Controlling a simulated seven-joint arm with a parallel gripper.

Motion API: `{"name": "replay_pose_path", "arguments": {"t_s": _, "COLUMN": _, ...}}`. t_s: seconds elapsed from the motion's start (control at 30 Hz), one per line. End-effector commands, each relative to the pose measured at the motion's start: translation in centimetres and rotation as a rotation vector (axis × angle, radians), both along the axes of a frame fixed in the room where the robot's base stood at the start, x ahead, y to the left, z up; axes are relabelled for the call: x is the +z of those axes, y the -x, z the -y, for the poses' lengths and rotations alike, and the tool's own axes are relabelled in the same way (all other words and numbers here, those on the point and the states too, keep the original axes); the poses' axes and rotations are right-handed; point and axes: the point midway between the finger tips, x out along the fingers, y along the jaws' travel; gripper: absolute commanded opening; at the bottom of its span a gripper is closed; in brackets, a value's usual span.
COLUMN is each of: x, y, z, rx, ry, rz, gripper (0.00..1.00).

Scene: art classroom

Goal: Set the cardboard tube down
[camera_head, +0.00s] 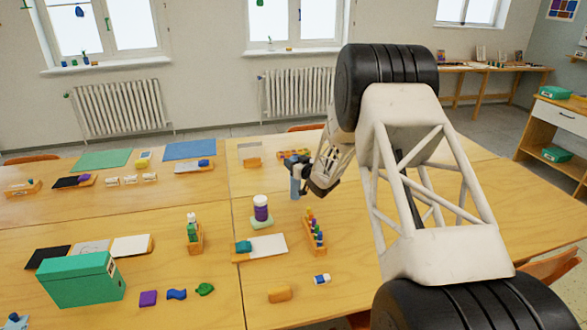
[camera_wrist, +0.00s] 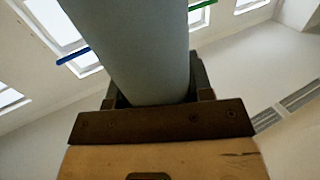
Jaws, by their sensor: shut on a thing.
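The cardboard tube (camera_wrist: 145,50) is a smooth grey-blue cylinder that fills the upper middle of the wrist view. My gripper (camera_wrist: 158,95) is shut on it, with dark jaws on both sides. In the head view the tube (camera_head: 295,185) shows as a small upright blue-grey cylinder at the end of my arm, over the far middle of the table (camera_head: 350,215). My gripper (camera_head: 299,164) partly covers it there. Its lower end is close to the tabletop; I cannot tell whether it touches.
A purple-and-white jar (camera_head: 261,208) stands left of the tube. A wooden rack (camera_head: 318,247) with small bottles is in front of it, and a colourful tray (camera_head: 292,154) lies behind. A green box (camera_head: 82,280) stands at left. The tabletop right of the rack looks clear.

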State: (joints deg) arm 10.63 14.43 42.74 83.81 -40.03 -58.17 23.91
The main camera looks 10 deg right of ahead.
Motion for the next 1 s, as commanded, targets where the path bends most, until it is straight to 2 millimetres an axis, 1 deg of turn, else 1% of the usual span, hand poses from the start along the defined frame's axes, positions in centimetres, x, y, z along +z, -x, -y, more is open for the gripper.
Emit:
{"name": "replay_pose_path", "arguments": {"t_s": 0.03, "x": -0.7, "y": 0.0, "z": 0.0, "rx": 0.000, "ry": 0.000, "rz": -0.002, "gripper": 0.14}}
{"name": "replay_pose_path", "arguments": {"t_s": 0.1, "x": -1.4, "y": 0.0, "z": 0.0, "rx": 0.000, "ry": 0.000, "rz": -0.001, "gripper": 0.14}}
{"name": "replay_pose_path", "arguments": {"t_s": 0.23, "x": -2.4, "y": 0.0, "z": 0.0, "rx": 0.000, "ry": 0.001, "rz": 0.000, "gripper": 0.14}}
{"name": "replay_pose_path", "arguments": {"t_s": 0.73, "x": -3.0, "y": 0.0, "z": 0.0, "rx": 0.000, "ry": 0.000, "rz": 0.000, "gripper": 0.14}}
{"name": "replay_pose_path", "arguments": {"t_s": 0.77, "x": -2.9, "y": 0.0, "z": 0.0, "rx": 0.000, "ry": 0.001, "rz": 0.001, "gripper": 0.51}}
{"name": "replay_pose_path", "arguments": {"t_s": 0.9, "x": -2.9, "y": 0.0, "z": 0.0, "rx": 0.000, "ry": 0.001, "rz": 0.000, "gripper": 0.72}}
{"name": "replay_pose_path", "arguments": {"t_s": 1.0, "x": -2.9, "y": 0.0, "z": 0.0, "rx": 0.000, "ry": 0.001, "rz": 0.000, "gripper": 0.72}}
